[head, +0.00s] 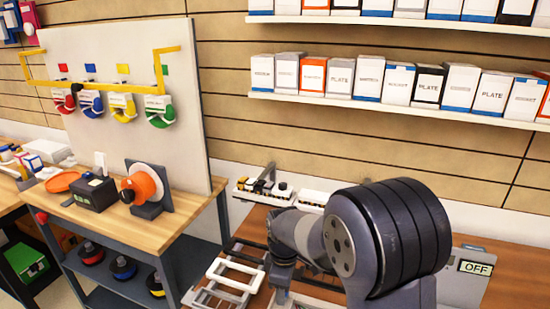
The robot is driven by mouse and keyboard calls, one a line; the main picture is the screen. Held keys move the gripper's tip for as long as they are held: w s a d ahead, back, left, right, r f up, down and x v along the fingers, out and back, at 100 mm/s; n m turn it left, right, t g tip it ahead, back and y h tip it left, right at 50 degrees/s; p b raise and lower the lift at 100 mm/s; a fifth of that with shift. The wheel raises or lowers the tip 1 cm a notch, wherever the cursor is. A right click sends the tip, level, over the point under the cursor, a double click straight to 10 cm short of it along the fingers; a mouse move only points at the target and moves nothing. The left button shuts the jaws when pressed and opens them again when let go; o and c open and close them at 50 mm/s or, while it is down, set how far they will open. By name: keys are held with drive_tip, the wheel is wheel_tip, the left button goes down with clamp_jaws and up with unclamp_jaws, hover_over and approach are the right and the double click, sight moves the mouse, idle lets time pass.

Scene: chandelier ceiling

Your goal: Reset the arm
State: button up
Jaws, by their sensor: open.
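My arm reaches in from the lower right of the head view, with a large dark ribbed joint nearest the camera. Its grey link runs left and bends down to my gripper (282,281), a small dark shape at the arm's far end. The fingers are hard to make out at this size. The gripper is open, and nothing is seen held in it. It hangs over the brown bench (258,222), close to a pale rack-like frame (228,277) on its left.
A black-and-white device (262,187) sits behind the arm. A grey box with an OFF display (475,267) is at right. At left, a workbench (150,232) holds an orange disc unit (145,186) before a tool board (120,130). Boxed shelves (400,103) line the wall above.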

drive_tip(key=m, duration=0.7)
drive_tip(key=shift+m+b, duration=0.4)
drive_tip(key=m, duration=0.4)
drive_tip(key=shift+m+b, duration=0.6)
drive_tip(key=shift+m, duration=1.4)
